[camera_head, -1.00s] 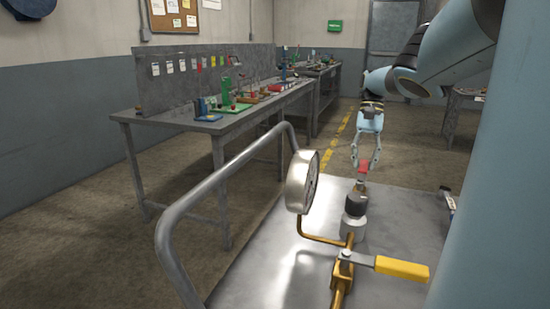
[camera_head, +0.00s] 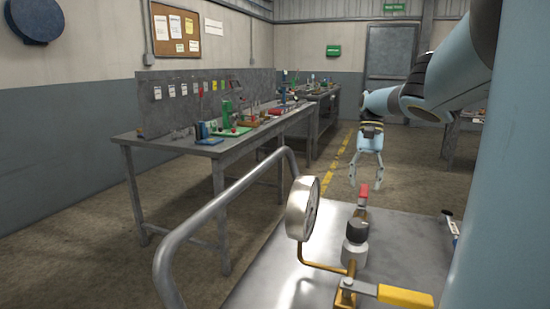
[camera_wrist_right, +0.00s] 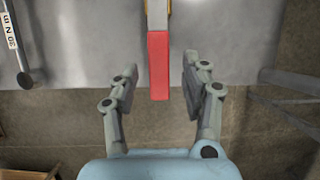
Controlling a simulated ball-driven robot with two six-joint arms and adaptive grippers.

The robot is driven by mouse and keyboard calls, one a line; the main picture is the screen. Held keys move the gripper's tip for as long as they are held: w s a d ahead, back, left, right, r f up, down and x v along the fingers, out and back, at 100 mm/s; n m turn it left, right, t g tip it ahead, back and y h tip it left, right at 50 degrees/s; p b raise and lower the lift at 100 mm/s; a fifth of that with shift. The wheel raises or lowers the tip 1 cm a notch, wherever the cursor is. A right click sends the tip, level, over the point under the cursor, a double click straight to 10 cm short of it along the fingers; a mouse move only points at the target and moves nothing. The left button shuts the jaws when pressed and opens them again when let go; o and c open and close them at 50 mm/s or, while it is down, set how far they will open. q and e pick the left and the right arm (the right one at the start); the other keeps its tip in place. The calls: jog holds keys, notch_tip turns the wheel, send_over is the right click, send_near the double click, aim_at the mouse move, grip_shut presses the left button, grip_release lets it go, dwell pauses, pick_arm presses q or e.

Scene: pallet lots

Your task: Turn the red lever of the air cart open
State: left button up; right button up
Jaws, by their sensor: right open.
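The red lever (camera_head: 364,190) stands out at the far end of the metal cart top (camera_head: 270,285). In the right wrist view the red lever (camera_wrist_right: 158,62) points down between the two fingers and touches neither. My right gripper (camera_head: 366,186) is open, its fingers pointing down around or just behind the lever; the head view does not settle the depth. The open right gripper also shows in the wrist view (camera_wrist_right: 160,85). A yellow-handled lever (camera_head: 405,297) sits nearer on the brass pipe, below a round gauge (camera_head: 302,208). My left gripper is out of view.
A bent tubular handle rail (camera_head: 215,190) runs along the cart's left side. A long workbench (camera_head: 180,148) with small coloured items stands to the left. A grey rod with a white label (camera_head: 451,226) is at the cart's right edge.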

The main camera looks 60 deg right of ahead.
notch_tip(320, 180, up, 7)
jog(key=shift+s+r, duration=0.1)
jog(key=shift+r, duration=0.05)
jog(key=shift+a+r, duration=0.1)
jog(key=shift+r, duration=0.55)
